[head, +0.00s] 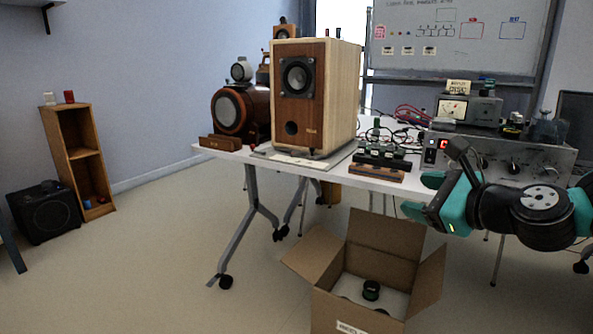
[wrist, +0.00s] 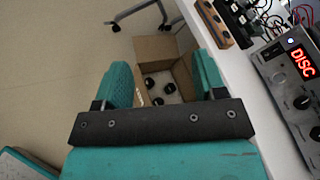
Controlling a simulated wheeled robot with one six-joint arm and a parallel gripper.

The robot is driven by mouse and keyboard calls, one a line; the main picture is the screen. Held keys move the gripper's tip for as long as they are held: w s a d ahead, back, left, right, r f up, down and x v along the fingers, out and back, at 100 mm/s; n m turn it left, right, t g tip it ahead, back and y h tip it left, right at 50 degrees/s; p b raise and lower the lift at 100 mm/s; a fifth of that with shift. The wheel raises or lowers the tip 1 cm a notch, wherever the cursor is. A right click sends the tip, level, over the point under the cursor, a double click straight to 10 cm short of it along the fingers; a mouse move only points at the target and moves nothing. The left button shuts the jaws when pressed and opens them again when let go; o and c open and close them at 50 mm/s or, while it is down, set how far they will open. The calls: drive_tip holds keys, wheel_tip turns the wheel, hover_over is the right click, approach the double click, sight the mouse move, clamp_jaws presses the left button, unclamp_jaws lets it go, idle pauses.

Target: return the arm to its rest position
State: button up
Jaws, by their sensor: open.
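My gripper (head: 420,195) is at the right in the head view, in front of the white table's right part, with my teal and black arm reaching in from the right edge. In the wrist view my gripper (wrist: 160,85) shows two teal fingers spread apart with nothing between them. Below and beyond the fingers, an open cardboard box (wrist: 155,48) stands on the floor with several small black round items inside. In the head view the cardboard box (head: 327,306) stands in front of the table, flaps open.
A wooden speaker (head: 343,90) stands on the white table (head: 225,158). A grey control panel (head: 545,160) stands close behind my arm; its red display reads "DISC" in the wrist view. A wooden shelf (head: 62,150) and a black subwoofer (head: 45,212) are at left.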

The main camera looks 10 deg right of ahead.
drive_tip(key=s+a+f+n+g+y, duration=0.25)
drive_tip(key=s+a+n+g, duration=0.75)
drive_tip(key=a+n, duration=0.65)
drive_tip(key=s+d+f+n+g+h, duration=0.15)
drive_tip(key=s+n+g+h, duration=0.25)
drive_tip(key=s+n, duration=0.9)
wheel_tip(320, 180, up, 31)
drive_tip(key=n+p, duration=0.2)
drive_tip(key=p, duration=2.9)
drive_tip(key=shift+d+r, duration=0.15)
drive_tip(key=shift+d, duration=0.3)
